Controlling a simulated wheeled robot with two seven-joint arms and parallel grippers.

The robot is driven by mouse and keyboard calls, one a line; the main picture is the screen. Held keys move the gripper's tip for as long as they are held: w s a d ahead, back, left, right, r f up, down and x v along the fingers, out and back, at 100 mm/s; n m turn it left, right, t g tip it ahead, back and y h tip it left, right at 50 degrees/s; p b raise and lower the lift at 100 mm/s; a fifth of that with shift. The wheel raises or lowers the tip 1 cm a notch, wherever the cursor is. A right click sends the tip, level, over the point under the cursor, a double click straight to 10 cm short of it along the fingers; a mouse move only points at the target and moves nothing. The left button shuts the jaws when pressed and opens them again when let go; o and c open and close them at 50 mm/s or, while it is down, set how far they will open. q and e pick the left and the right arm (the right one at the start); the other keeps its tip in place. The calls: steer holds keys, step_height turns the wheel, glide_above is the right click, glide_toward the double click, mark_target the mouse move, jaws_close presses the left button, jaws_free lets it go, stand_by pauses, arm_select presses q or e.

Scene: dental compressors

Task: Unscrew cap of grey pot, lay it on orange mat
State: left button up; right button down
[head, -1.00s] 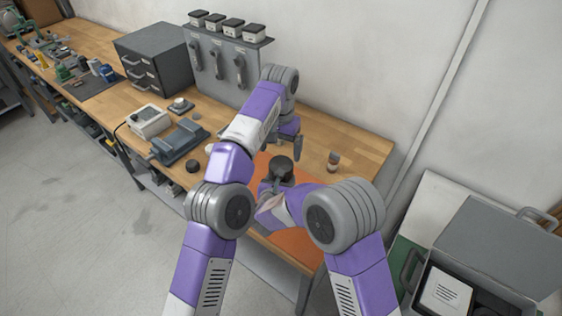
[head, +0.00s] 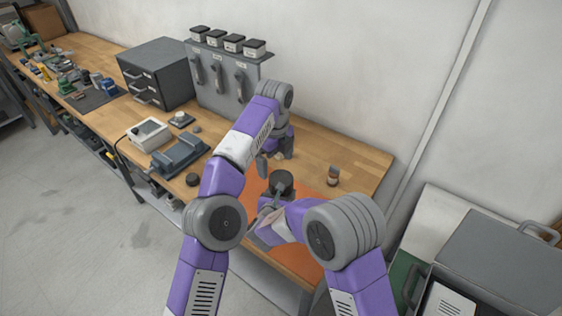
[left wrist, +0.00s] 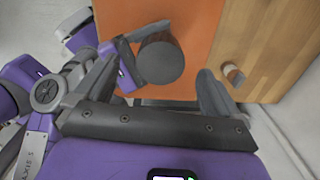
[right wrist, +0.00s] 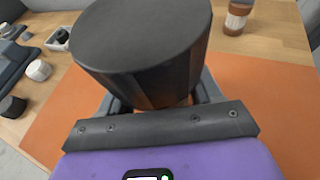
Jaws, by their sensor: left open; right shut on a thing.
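The grey pot (right wrist: 140,50) is a dark, wide cylinder. Its dark flat cap (head: 282,180) is on top, facing up; no seam is clear. My right gripper (head: 276,197) is shut on the pot's side over the orange mat (head: 300,240); I cannot tell whether the pot touches it. In the left wrist view the round cap (left wrist: 160,62) appears between my left gripper's spread fingers, apart from both. My left gripper (head: 274,159) is open and empty, behind and above the pot in the head view.
A small brown-and-white bottle (head: 333,175) stands right of the mat. A dark round piece (head: 193,180), a grey device (head: 180,157) and a white box (head: 149,134) lie to the left. A grey panel (head: 218,75) and drawer cabinet (head: 155,72) stand behind.

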mark_target(281, 178)
arm_select(q)
steer(key=m, duration=0.4)
steer(key=shift+s+d, duration=0.2)
steer(key=shift+d, duration=0.2)
steer(key=m, duration=0.3)
steer(key=shift+s+d+m, duration=0.15)
steer(key=shift+d+m, duration=0.15)
steer(key=shift+d, duration=0.05)
steer(key=shift+f, duration=3.95)
steer(key=shift+c, duration=0.3)
steer(key=c, duration=1)
steer(key=o, duration=1.1)
steer(key=shift+r, duration=3.9)
steer(key=shift+c, duration=0.2)
steer(key=shift+f, duration=3.9)
steer(key=shift+c, duration=0.5)
